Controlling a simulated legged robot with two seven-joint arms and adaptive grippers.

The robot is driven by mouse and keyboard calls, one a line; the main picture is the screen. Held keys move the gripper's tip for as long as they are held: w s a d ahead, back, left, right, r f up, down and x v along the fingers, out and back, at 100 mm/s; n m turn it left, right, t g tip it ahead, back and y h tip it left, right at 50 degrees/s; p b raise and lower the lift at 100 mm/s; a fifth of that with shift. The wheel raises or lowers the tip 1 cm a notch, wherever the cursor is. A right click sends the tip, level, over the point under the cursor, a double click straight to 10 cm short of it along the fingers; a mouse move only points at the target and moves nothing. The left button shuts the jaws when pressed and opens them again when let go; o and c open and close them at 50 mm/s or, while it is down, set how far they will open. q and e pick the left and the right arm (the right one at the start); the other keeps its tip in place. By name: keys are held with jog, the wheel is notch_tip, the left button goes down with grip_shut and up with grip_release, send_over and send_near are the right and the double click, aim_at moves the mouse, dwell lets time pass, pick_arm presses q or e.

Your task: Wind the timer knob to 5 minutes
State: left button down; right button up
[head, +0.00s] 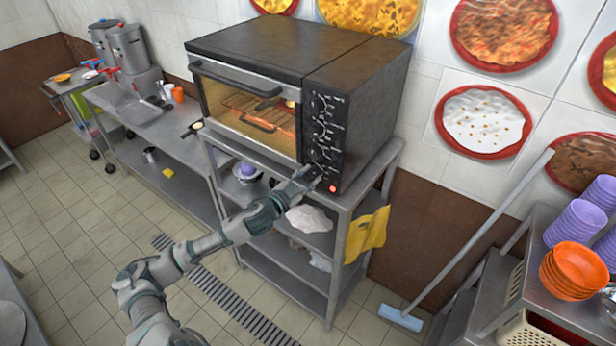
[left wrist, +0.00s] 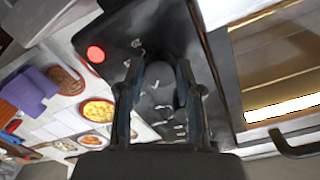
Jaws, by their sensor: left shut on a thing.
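A black oven (head: 250,105) with a lit window stands on a steel rack. Its dark control panel (head: 325,125) on the right carries a column of knobs with white markings. My left gripper (head: 314,174) is at the lower end of this panel, just above a round red light (head: 333,189). In the left wrist view the fingers (left wrist: 160,85) are shut on a dark rounded knob (left wrist: 160,77), with the red light (left wrist: 96,54) beside them. The pointer and minute scale are too small and partly hidden to read. My right gripper is not in view.
The oven door handle (left wrist: 300,142) is near the gripper in the wrist view. A yellow cloth (head: 368,235) hangs on the steel rack (head: 345,212). A squeegee (head: 400,317) leans at the right, near purple and orange bowls (head: 573,268). The tiled floor is mostly clear.

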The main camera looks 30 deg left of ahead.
pick_arm(q)
jog(key=shift+r, duration=0.1)
jog(key=c, duration=0.9)
grip_release()
jog(key=shift+o, duration=0.7)
jog(key=shift+w+a, duration=0.1)
jog(key=shift+w, duration=0.05)
jog(key=s+a, duration=0.1)
jog(key=s, duration=1.1)
jog(key=shift+a, duration=0.25)
jog(key=shift+w, duration=0.1)
